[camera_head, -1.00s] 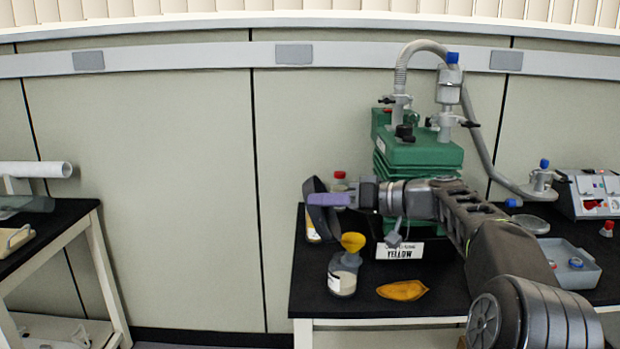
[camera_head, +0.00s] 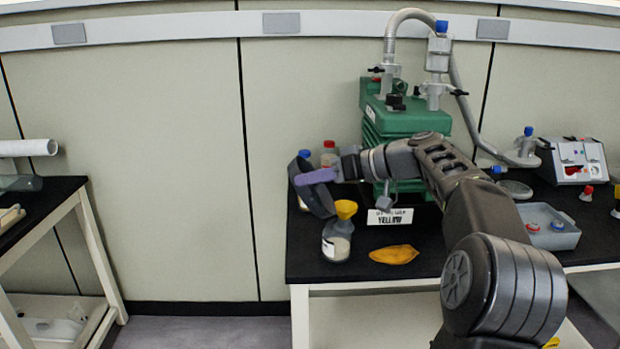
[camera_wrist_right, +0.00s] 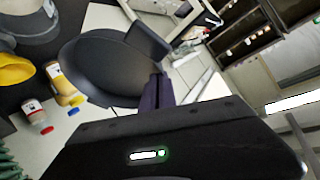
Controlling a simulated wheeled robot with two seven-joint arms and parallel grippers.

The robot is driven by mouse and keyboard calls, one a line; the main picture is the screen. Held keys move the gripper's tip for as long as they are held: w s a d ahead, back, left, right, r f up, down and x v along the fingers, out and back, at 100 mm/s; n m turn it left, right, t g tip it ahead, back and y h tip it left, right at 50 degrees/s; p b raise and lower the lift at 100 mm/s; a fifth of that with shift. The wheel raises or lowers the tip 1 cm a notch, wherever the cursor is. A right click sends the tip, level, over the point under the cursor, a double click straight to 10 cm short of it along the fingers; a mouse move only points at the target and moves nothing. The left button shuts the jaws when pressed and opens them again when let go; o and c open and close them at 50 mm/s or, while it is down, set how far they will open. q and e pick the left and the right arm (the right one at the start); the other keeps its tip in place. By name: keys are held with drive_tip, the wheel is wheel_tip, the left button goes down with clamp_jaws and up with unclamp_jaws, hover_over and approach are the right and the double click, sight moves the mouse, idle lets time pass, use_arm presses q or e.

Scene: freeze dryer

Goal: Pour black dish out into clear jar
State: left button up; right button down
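The black dish (camera_head: 314,201) is steeply tilted in my right gripper (camera_head: 318,176), whose purple fingers are shut on its rim. The dish is just left of the yellow funnel (camera_head: 346,209), which sits in the mouth of the clear jar (camera_head: 336,246). The jar stands upright near the bench's front left and holds some pale material. In the right wrist view the dish (camera_wrist_right: 105,70) shows a bare dark face, with the purple fingers (camera_wrist_right: 158,92) at its edge. There the funnel (camera_wrist_right: 14,68) and jar (camera_wrist_right: 30,18) are at the left edge. My left gripper is not in view.
A yellow-orange dish (camera_head: 394,254) lies right of the jar. Red-capped (camera_head: 329,152) and blue-capped bottles stand behind the black dish. A "YELLOW" sign (camera_head: 390,217) stands before the green freeze dryer (camera_head: 400,122). A grey tray (camera_head: 549,232) is at the right.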

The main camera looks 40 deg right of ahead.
drive_tip(key=shift+w+a+g+h+p, duration=0.3)
drive_tip(key=shift+a+p, duration=0.1)
drive_tip(key=shift+p, duration=0.8)
drive_tip(key=w+a+f+g+h+p, duration=0.1)
drive_tip(key=p, duration=0.1)
drive_tip(key=shift+a+f+n+p, duration=0.1)
drive_tip(key=shift+f+n+p, duration=0.05)
drive_tip(key=shift+n+p, duration=0.25)
wheel_tip(320, 180, down, 5)
drive_tip(key=w+a+n+g+h+p, duration=0.1)
drive_tip(key=g+h+p, duration=0.4)
drive_tip(key=p, duration=1.1)
drive_tip(key=shift+w+a+f+n+h, duration=0.15)
drive_tip(key=shift+w+a+n+h, duration=0.25)
drive_tip(key=shift+a, duration=0.45)
drive_tip(key=shift+w, duration=0.1)
